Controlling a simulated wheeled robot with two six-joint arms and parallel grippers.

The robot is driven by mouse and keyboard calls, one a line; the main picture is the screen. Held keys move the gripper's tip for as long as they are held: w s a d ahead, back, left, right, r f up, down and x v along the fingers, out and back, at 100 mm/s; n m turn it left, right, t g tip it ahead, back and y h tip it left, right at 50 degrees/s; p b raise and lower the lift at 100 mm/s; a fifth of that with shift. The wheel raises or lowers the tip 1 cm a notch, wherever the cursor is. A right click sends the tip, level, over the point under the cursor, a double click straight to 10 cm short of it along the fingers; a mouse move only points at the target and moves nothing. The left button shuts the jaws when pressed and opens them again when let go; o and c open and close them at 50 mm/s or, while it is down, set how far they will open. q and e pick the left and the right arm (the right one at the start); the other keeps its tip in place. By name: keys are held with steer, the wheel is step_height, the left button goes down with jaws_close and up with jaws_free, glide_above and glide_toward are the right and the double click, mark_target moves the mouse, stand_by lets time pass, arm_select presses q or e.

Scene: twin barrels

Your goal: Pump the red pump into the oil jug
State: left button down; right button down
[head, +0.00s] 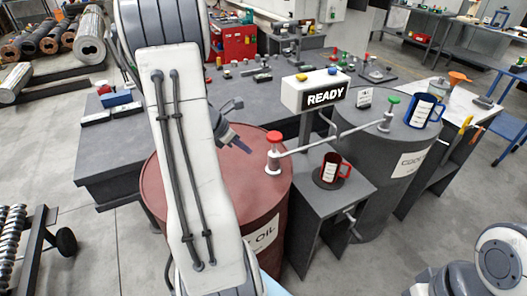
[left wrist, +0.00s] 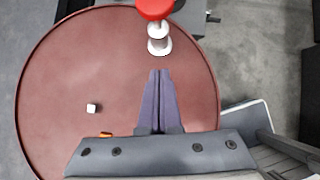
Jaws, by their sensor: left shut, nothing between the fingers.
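The red pump (head: 274,139) stands upright on top of the red oil barrel (head: 265,185), its red knob raised on a white stem. Its spout runs right toward the dark red jug (head: 331,172), which sits on a round pad on a small grey stand. My left gripper (head: 248,150) is shut and empty over the barrel top, just left of the pump and apart from it. In the left wrist view, the shut fingertips (left wrist: 158,72) point at the pump's white stem, below the red knob (left wrist: 155,8). My right gripper is out of view.
A READY sign box (head: 315,90) rises behind the stand. A small white cube (left wrist: 92,108) shows on the red barrel top.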

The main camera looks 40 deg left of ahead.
mark_target(271, 154)
arm_select(q)
steer(key=shift+s+a, duration=0.1)
steer(key=shift+s, duration=0.05)
steer(key=x, duration=0.9)
steer(key=shift+f, duration=0.2)
steer(key=w+r+p, duration=0.2)
steer(key=shift+w+d+r+p, duration=0.1)
steer(key=shift+d+r+p, duration=0.1)
steer(key=shift+d+p, duration=0.15)
steer(key=shift+w+r, duration=0.2)
steer(key=shift+w, duration=0.15)
step_height(271, 154, up, 4)
steer(key=p, duration=0.2)
steer(key=shift+f+p, duration=0.1)
steer(key=shift+p, duration=0.25)
steer(key=shift+w, duration=0.1)
